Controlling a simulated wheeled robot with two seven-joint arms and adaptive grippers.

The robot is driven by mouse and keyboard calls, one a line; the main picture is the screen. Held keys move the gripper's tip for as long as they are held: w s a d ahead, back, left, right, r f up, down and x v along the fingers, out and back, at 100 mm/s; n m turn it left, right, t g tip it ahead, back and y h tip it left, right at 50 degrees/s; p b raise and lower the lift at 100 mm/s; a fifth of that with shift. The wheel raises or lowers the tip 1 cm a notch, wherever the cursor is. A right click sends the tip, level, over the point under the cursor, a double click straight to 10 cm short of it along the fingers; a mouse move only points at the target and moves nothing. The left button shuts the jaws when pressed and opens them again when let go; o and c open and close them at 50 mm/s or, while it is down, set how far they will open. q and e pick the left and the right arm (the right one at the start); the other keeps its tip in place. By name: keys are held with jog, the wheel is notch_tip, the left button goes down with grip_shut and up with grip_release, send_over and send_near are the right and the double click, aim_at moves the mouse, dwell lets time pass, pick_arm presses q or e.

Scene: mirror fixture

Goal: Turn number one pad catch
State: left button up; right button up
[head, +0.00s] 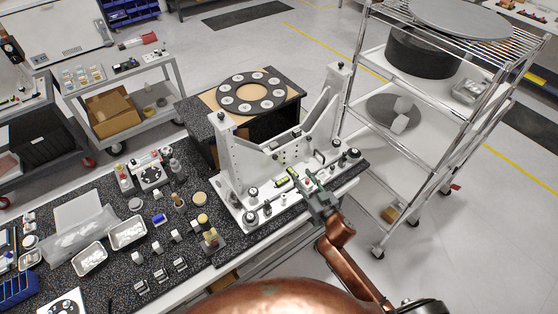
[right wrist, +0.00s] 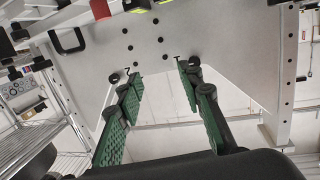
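The white mirror fixture (head: 290,150) stands on the dark speckled bench, with two uprights and a base plate carrying several black knobs and small fittings. My left gripper is out of view.
A black ring with white discs (head: 250,92) lies on a stand behind the fixture. A wire shelf rack (head: 440,120) stands close on the right. Metal trays (head: 128,232) and several small parts cover the bench to the left. Open floor lies behind.

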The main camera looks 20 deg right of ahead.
aim_at(276, 158)
jog(key=shift+w+a+r+n+y+p, duration=0.15)
jog(key=shift+w+a+r+n+y, duration=0.3)
jog(key=shift+w+a, duration=0.95)
jog(key=shift+w+a+r+n+y+p, duration=0.2)
jog(key=shift+w+a+y, duration=0.6)
jog(key=shift+w, duration=0.9)
jog(key=shift+w+a+r+n+y+p, duration=0.1)
jog(key=shift+w+a+r+n+y, duration=0.25)
jog(key=shift+w+a, duration=1.1)
jog(key=shift+w+d, duration=0.1)
jog(key=shift+c, duration=0.6)
grip_shut()
